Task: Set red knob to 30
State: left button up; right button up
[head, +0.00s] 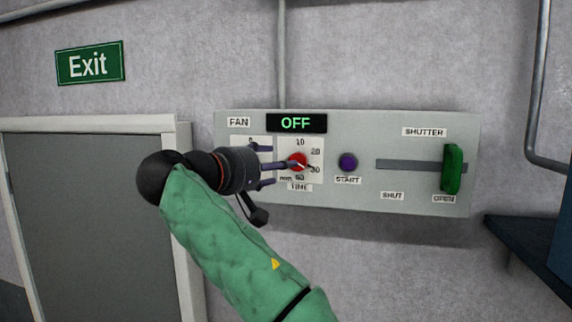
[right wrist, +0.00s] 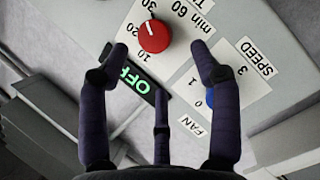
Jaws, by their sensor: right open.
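The red knob (head: 297,161) sits on the white timer dial of the grey wall panel. It also shows in the right wrist view (right wrist: 153,36), beyond the fingertips. Its dial is marked 10, 20, 30 and 60 min. A small pale mark on the knob faces roughly the 20 to 30 side; the exact setting is too small to tell. My right gripper (head: 281,165) has its fingers spread and empty, pointing at the panel just left of the knob. In the right wrist view the gripper (right wrist: 160,62) has the knob ahead, apparently untouched. My left gripper is out of view.
The display (head: 296,123) above the dial reads OFF. The fan's blue knob (right wrist: 210,98) is partly hidden behind a finger. A purple START button (head: 348,162) is right of the dial. A green shutter handle (head: 453,169) stands at OPEN.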

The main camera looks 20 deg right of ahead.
jog(key=v, duration=0.6)
